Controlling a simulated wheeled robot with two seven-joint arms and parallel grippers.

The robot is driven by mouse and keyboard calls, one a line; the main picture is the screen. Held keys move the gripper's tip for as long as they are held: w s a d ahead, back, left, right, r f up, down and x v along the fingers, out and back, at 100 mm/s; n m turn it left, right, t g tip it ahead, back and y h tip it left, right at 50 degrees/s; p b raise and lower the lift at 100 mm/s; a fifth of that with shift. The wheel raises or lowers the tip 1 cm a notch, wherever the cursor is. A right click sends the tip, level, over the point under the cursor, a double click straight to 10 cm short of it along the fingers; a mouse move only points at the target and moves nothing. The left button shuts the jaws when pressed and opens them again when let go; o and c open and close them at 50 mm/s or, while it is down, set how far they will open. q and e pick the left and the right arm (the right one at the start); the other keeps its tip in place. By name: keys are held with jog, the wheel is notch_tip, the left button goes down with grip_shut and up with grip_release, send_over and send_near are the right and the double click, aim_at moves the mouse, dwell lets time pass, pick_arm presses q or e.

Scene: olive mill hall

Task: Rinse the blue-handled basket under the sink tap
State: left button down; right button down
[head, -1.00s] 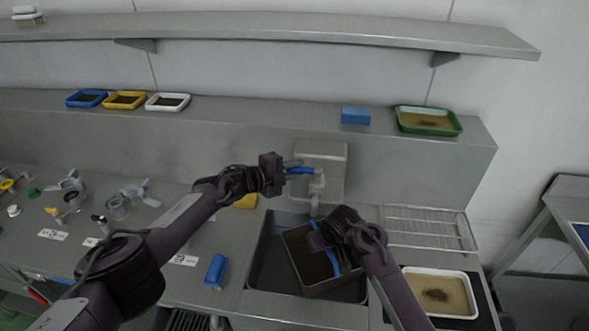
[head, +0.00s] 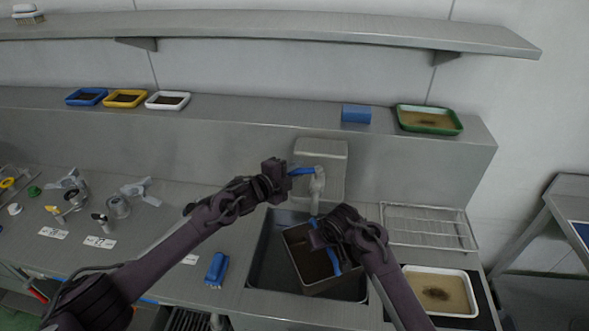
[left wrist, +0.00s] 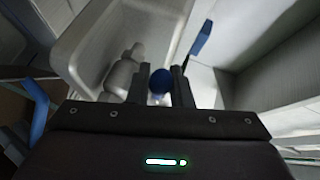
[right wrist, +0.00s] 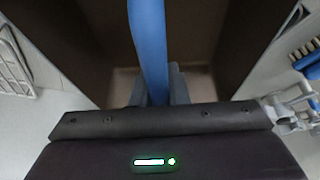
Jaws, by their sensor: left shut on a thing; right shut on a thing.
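The brown basket (head: 306,254) with its blue handle (head: 331,258) is in the sink basin (head: 262,262), under the tap (head: 318,183). My right gripper (head: 324,236) is shut on the handle. The right wrist view shows the blue handle (right wrist: 148,45) running between the fingers, with the basket's brown inside (right wrist: 205,50) below. My left gripper (head: 287,174) is shut on the tap's blue lever (head: 303,171). In the left wrist view, the lever's blue end (left wrist: 160,82) sits between the fingertips. I cannot tell whether water is running.
A wire rack (head: 430,228) and a white tray of murky liquid (head: 440,290) lie right of the sink. A blue brush (head: 216,268) lies to its left. A blue block (head: 356,113) and a green tray (head: 429,119) stand on the ledge behind.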

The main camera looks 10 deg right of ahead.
pick_arm(q)
jog(key=shift+s+f+n+t+y, duration=0.15)
jog(key=shift+s+n+t+y, duration=0.15)
jog(key=shift+n+t+y, duration=0.1)
jog(key=c, duration=1.3)
grip_release()
jog(key=shift+c, duration=0.2)
jog(key=shift+a, duration=0.1)
jog(key=v, duration=1.1)
jog(key=shift+s+a, duration=0.25)
jog(key=shift+a, duration=0.05)
